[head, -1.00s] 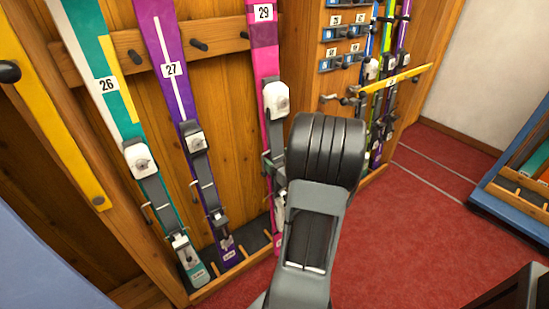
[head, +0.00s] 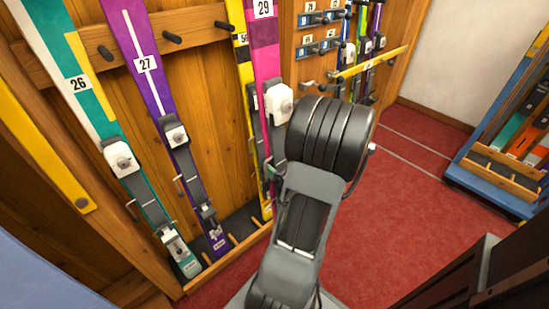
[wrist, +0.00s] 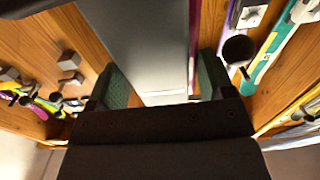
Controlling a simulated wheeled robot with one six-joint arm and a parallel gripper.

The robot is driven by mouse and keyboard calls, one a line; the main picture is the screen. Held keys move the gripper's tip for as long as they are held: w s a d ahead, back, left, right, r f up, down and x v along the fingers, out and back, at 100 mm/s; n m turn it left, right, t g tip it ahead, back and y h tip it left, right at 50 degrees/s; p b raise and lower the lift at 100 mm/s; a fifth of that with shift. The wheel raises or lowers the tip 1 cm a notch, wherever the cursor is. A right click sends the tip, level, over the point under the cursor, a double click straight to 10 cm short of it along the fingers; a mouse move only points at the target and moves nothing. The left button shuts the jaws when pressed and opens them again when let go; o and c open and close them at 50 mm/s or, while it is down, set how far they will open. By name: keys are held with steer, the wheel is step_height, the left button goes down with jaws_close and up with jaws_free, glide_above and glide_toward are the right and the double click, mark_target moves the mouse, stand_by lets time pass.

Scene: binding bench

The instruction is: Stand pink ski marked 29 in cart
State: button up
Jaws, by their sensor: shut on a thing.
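The pink ski marked 29 (head: 265,50) is upright, slightly tilted, in front of the right end of the wooden rack. It has a white and grey binding. My gripper (wrist: 162,88) is shut on this ski; in the wrist view its green-padded fingers sit on both sides of a broad grey surface. In the head view my arm hides most of the gripper and the ski's lower end. The cart, with a blue frame (head: 490,198) and wooden slats, stands at the right with several skis in it.
The teal ski marked 26 (head: 80,90), purple ski marked 27 (head: 150,70) and yellow ski marked 56 (head: 243,75) stand in the rack. A yellow bar (head: 368,66) juts near more skis behind. Red carpet (head: 400,200) is clear before the cart. A dark edge (head: 450,285) is lower right.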

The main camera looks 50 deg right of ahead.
steer(key=shift+s+r+p, duration=0.35)
steer(key=shift+s+p, duration=0.2)
steer(key=shift+p, duration=1.2)
steer(key=s+p, duration=0.1)
steer(key=p, duration=0.2)
steer(key=shift+s+a, duration=0.1)
steer(key=shift+a, duration=0.05)
steer(key=s+a, duration=0.1)
steer(key=s, duration=0.9)
steer(key=shift+s+a+f, duration=0.25)
steer(key=shift+a, duration=0.1)
